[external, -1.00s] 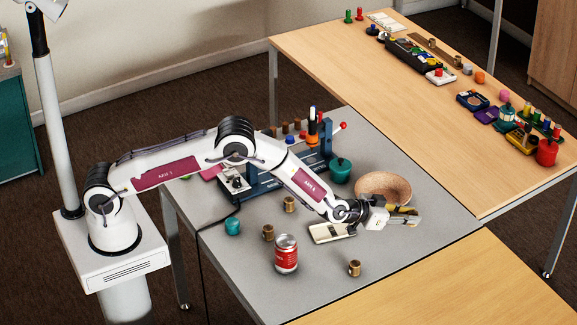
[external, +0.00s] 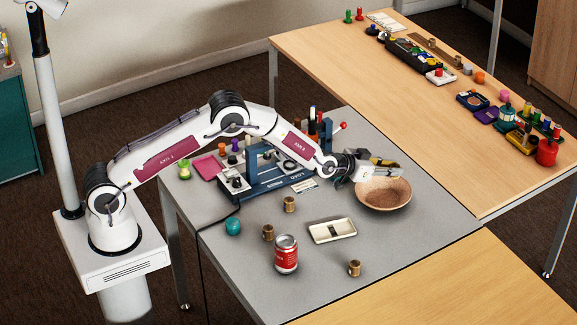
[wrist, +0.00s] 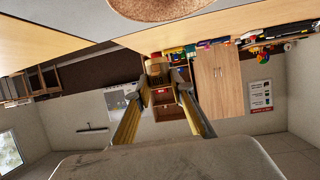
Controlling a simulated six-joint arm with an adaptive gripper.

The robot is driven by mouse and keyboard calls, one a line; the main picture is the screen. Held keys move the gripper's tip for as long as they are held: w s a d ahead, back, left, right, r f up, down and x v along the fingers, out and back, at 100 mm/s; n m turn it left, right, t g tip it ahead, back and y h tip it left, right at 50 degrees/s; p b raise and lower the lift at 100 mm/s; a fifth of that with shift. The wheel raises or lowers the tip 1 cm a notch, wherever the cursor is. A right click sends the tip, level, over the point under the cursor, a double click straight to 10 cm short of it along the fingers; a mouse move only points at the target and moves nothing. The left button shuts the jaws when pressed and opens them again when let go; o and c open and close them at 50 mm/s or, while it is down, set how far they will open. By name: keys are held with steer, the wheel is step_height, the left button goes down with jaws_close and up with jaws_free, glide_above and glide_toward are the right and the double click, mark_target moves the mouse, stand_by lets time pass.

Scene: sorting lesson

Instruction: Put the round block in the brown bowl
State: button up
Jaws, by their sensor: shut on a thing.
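The brown bowl (external: 383,205) stands on the grey table, and its rim also shows at the top of the wrist view (wrist: 160,8). My gripper (external: 391,167) is above the bowl's far side in the external view, with its fingers pointing right. In the wrist view my gripper (wrist: 157,84) is shut on a small tan-brown block (wrist: 156,68) between its fingertips. That block looks like the round block, but its shape is partly hidden by the fingers. In the external view it is too small to make out. The bowl looks empty.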

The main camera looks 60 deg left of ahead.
steer(key=shift+m+h, duration=0.4)
steer(key=shift+h, duration=0.1)
steer(key=a, duration=0.4)
steer(key=shift+a+r, duration=0.15)
steer(key=shift+a, duration=0.15)
steer(key=shift+f, duration=0.2)
glide_above(377, 200)
steer(key=shift+f, duration=5.3)
steer(key=o, duration=0.9)
